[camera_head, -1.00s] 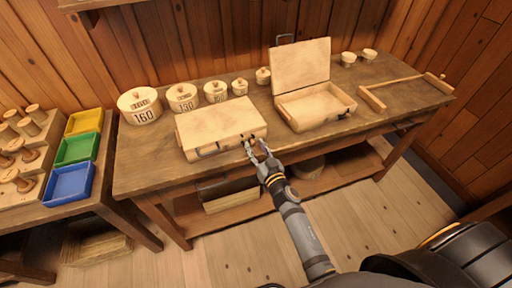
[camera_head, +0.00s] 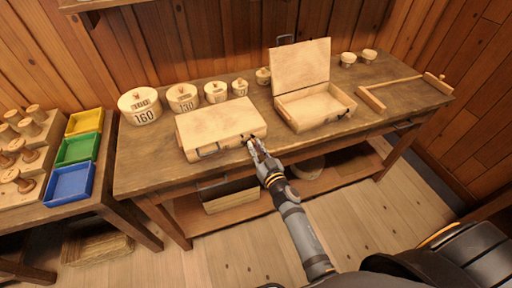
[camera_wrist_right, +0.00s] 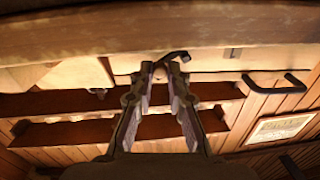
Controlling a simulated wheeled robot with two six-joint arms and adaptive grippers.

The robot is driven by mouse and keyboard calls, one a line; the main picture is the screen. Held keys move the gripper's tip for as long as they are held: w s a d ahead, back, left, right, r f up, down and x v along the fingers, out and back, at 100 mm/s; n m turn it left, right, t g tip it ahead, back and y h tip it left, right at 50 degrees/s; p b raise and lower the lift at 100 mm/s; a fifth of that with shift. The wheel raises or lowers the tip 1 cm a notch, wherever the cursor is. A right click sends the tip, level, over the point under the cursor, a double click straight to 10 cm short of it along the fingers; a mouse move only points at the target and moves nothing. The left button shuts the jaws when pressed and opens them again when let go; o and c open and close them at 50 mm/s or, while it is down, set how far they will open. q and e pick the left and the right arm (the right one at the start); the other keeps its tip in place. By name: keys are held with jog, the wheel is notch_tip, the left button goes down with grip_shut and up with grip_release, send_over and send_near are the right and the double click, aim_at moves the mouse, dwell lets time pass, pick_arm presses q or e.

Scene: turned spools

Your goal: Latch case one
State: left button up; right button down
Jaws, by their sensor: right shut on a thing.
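A closed wooden case (camera_head: 220,122) lies flat on the workbench, its lid down and its front edge towards me. My right gripper (camera_head: 253,144) is at the right part of that front edge, with its fingers closed together. In the right wrist view, the fingertips of this gripper (camera_wrist_right: 161,76) meet at a small dark hooked latch (camera_wrist_right: 176,56) on the case front. The fingers partly hide what lies between them. A second wooden case (camera_head: 323,119) stands to the right with its lid raised. My left gripper is not in view.
The workbench (camera_head: 150,172) also holds several round lidded boxes, such as one marked 160 (camera_head: 140,107), at the back left. Blue (camera_head: 69,184), green and yellow trays and spools sit on the left table.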

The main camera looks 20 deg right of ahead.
aim_at(245, 135)
jog(key=n, duration=0.1)
jog(key=r+n+p, duration=0.1)
jog(key=n, duration=0.1)
jog(key=shift+a, duration=0.15)
jog(key=n, duration=0.1)
jog(key=n+p, duration=0.1)
jog(key=shift+a+r+n, duration=0.2)
jog(key=shift+r+n, duration=0.15)
jog(key=shift+n, duration=0.05)
jog(key=shift+s+a+r+n, duration=0.1)
jog(key=shift+a+n, duration=0.1)
jog(key=shift+n, duration=0.75)
jog(key=shift+a+r+n, duration=0.15)
jog(key=shift+a+n, duration=0.1)
jog(key=shift+n, duration=0.65)
jog(key=shift+s+a+r+n, duration=0.1)
jog(key=shift+a+n, duration=0.1)
jog(key=shift+n, duration=0.75)
jog(key=shift+w, duration=0.1)
jog(key=c, duration=1.3)
grip_release()
jog(key=s+d, duration=0.1)
jog(key=s, duration=1.1)
jog(key=shift+d, duration=0.15)
